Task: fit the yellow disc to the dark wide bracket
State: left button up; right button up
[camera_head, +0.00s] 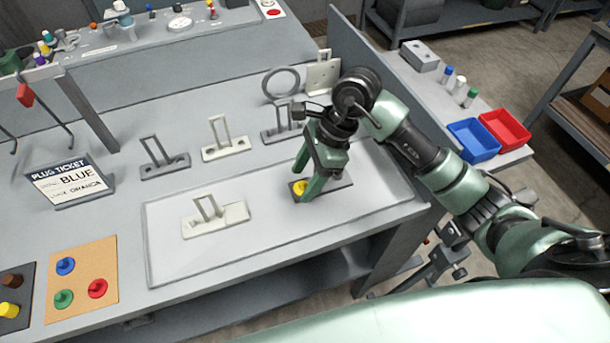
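My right gripper (304,187) points down over the tray, its two green fingers apart. The yellow disc (299,187) shows between the fingertips. It is at the left end of a dark bracket (340,184) that lies in the tray. The gripper hides much of this bracket, so its upright part does not show. I cannot tell whether the fingers touch the disc or whether it is seated. My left gripper is not in view.
A cream bracket (232,214) lies in the shallow tray (165,267). Behind stand dark brackets (178,166) (272,135) and another cream bracket (238,146). A ticket (68,182) reads BLUE. Coloured plugs (97,288) sit on mats at lower left. A grey panel (350,50) bounds the right.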

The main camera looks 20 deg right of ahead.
jog(key=shift+p+v, duration=1.65)
jog(key=shift+v, duration=2.3)
